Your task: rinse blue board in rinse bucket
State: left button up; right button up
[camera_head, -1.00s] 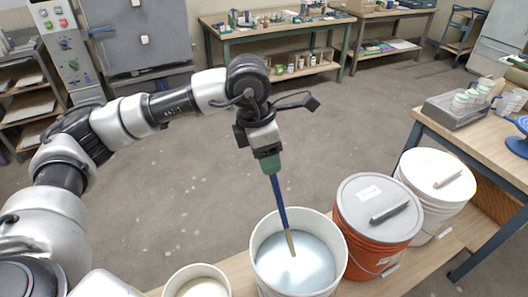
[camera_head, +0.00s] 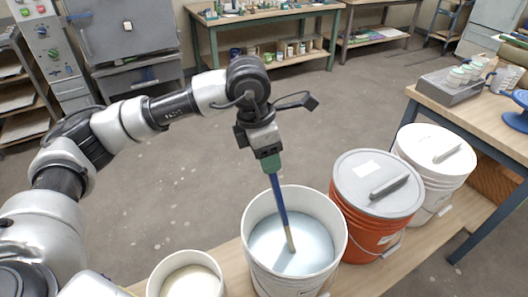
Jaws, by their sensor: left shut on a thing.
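The blue board (camera_head: 280,202) is seen nearly edge-on as a thin, slightly tilted strip with a tan lower end. My left gripper (camera_head: 270,160) is shut on its upper end and holds it over the open white bucket (camera_head: 255,267) of pale bluish liquid (camera_head: 312,247). The tan end is inside the rim, at or just above the liquid; I cannot tell if it touches. A darker streak lies on the liquid below it. My right gripper is not in view.
An orange bucket (camera_head: 365,232) with a grey lid and a white lidded bucket (camera_head: 437,190) stand to the right on the wooden bench (camera_head: 372,281). A smaller open white container (camera_head: 158,280) stands to the left. A worktable (camera_head: 500,133) is at right. The floor behind is clear.

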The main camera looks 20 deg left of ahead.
aim_at(275, 184)
pick_arm(q)
jog(key=shift+w+d+f+b, duration=0.1)
jog(key=shift+d+f+b, duration=0.2)
jog(key=shift+f+b, duration=1.1)
jog(key=shift+w+d+f+b, duration=0.15)
jog(key=shift+d+f+b, duration=0.1)
jog(key=shift+f+b, duration=1.1)
jog(key=shift+w+d+f+b, duration=0.1)
jog(key=shift+d+f+b, duration=0.2)
jog(key=shift+f+b, duration=1.05)
jog(key=shift+f+p, duration=0.4)
jog(key=shift+p, duration=0.05)
